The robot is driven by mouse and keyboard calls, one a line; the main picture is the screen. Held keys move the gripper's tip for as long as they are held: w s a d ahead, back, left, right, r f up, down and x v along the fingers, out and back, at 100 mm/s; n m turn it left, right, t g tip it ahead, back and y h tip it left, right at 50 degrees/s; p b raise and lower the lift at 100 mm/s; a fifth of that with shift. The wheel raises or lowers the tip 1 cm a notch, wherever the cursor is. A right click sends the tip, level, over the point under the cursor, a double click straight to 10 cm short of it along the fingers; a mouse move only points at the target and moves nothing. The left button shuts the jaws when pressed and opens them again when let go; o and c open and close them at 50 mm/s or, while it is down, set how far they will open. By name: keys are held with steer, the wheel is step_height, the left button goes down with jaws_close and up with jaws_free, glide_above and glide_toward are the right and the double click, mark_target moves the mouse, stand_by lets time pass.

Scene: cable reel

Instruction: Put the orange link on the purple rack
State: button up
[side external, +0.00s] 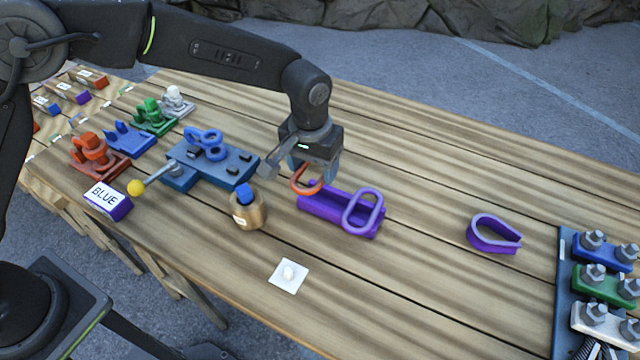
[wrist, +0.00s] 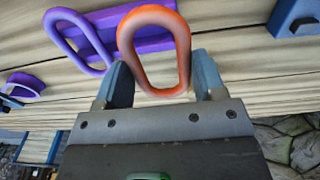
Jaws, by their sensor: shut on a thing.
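The orange link (side external: 304,188) is an oval ring held at my gripper (side external: 310,170), low above the left end of the purple rack (side external: 327,208). In the wrist view the orange link (wrist: 153,47) stands out ahead of my gripper (wrist: 165,85), its near end between the two blue fingers. The purple rack (wrist: 140,36) lies behind it there. A purple link (side external: 363,212) leans on the rack's right half and also shows in the wrist view (wrist: 72,42). I cannot tell whether the orange link touches the rack.
A blue fixture (side external: 209,165) with a yellow-knobbed lever stands left, near a wooden cup (side external: 248,212) with a blue piece. A purple loop (side external: 494,235) lies right, before a bolted panel (side external: 563,290). A white card (side external: 288,276) lies in front. Table behind the rack is clear.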

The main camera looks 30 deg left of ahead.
mark_target(320, 186)
steer(key=shift+d+f, duration=0.4)
steer(key=shift+d, duration=0.3)
steer(key=shift+f, duration=2)
steer(key=shift+f, duration=0.15)
steer(key=o, duration=1.2)
step_height(320, 186, up, 12)
steer(key=shift+s, duration=0.35)
steer(key=shift+r, duration=0.2)
